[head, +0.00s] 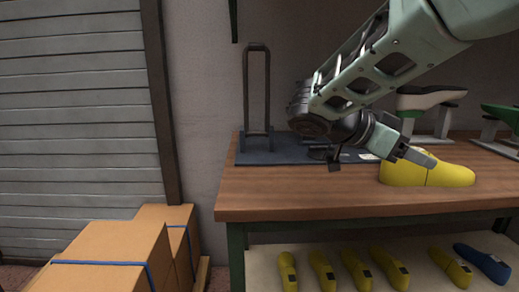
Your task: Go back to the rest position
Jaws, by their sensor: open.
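My gripper (416,157) is at the end of my arm, which reaches in from the upper right in the head view. Its jaws are open and tilt down to the right, just above and in front of a yellow shoe last (448,175). The last lies on the wooden workbench (300,200). The fingers overlap the top of the last in the picture. I cannot tell whether they touch it. Part of the last is hidden behind the fingers.
A dark blue base with an upright metal frame (257,95) stands at the bench's back left. Green-and-white stands (425,100) are at the back right. Several yellow lasts and a blue one (482,263) lie on the lower shelf. Cardboard boxes (110,255) stand on the left.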

